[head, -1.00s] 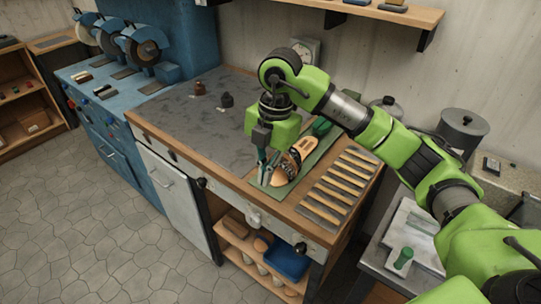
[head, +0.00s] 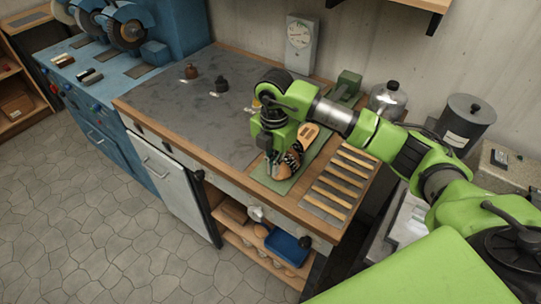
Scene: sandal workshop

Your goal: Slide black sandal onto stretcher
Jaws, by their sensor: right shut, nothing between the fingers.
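The sandal (head: 292,158), with black straps and a tan sole, lies on a green mat (head: 285,184) at the right part of the bench. My right gripper (head: 271,166) points down at its left side, with fingers shut and empty. The fingers overlap the sandal's near left edge in the picture; I cannot tell whether they touch it. A tan piece (head: 309,132) shows just behind the straps, partly hidden by my arm. A green device (head: 348,86), perhaps the stretcher, stands at the back of the mat. My left gripper is out of view.
A rack of wooden-handled tools (head: 341,183) lies right of the mat. A dial box (head: 299,40) is at the back. Metal canisters (head: 466,118) stand to the right.

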